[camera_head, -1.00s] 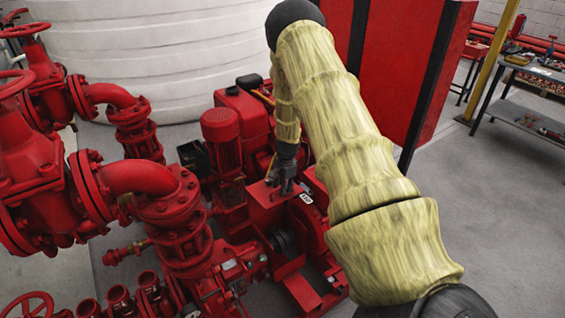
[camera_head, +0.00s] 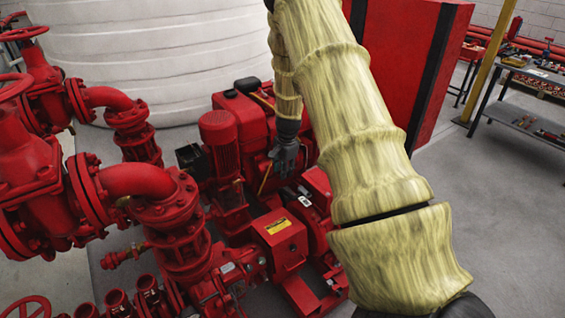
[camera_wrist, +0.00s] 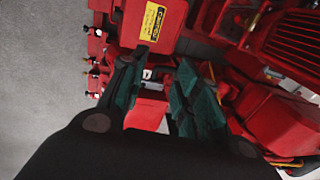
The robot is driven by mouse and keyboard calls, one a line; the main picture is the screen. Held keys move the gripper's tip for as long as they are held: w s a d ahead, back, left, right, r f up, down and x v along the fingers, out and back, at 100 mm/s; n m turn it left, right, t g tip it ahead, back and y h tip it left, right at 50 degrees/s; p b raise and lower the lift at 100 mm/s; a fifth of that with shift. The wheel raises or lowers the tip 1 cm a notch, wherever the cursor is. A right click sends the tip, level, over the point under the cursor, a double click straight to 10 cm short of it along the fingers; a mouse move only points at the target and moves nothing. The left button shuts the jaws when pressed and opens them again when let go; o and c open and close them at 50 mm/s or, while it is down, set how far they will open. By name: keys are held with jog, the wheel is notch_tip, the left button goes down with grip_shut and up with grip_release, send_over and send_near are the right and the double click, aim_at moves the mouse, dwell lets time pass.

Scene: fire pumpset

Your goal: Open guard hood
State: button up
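The guard hood (camera_head: 280,238) is a red box-shaped cover with a yellow warning label, low in the middle of the pump set in the head view. It sits down over the coupling, which is hidden. In the wrist view the hood (camera_wrist: 172,30) and its label are at the top, beyond the fingertips. My gripper (camera_head: 283,160) hangs behind and above the hood, apart from it. In the wrist view the dark green fingers of my gripper (camera_wrist: 158,85) are spread, with no object held between them.
A red engine (camera_head: 245,110) and red motor (camera_head: 220,140) stand close to my gripper. Red pipes and valves (camera_head: 145,180) fill the left. A white tank (camera_head: 160,55) is behind, a red cabinet (camera_head: 445,60) at right. Grey floor (camera_head: 505,200) at right is open.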

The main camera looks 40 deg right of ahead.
jog(key=shift+s+r, duration=0.1)
jog(key=shift+r, duration=0.5)
jog(key=s+a+f+n+g+h, duration=0.1)
jog(key=s+a+f+n, duration=0.6)
jog(key=a+f, duration=0.55)
jog(key=s+a+f+n, duration=0.4)
jog(key=s+a+f, duration=0.1)
jog(key=s+a, duration=0.4)
jog(key=s+a+f+n, duration=0.4)
jog(key=s+a+f, duration=0.1)
jog(key=s+a, duration=0.4)
jog(key=shift+s+a+n+g, duration=0.3)
jog(key=shift+s+a, duration=0.05)
jog(key=shift+s, duration=0.9)
jog(key=s+a+n, duration=0.1)
jog(key=s+a, duration=0.1)
jog(key=s, duration=0.1)
jog(key=s+a+n, duration=0.1)
jog(key=s+a, duration=0.2)
jog(key=s+a+n+y, duration=0.1)
jog(key=s+a+n, duration=0.1)
jog(key=s+a, duration=0.1)
jog(key=shift+s+a+r, duration=0.15)
jog(key=shift+s+a, duration=0.1)
jog(key=shift+s, duration=0.05)
jog(key=c, duration=0.4)
jog(key=shift+a, duration=0.1)
grip_shut()
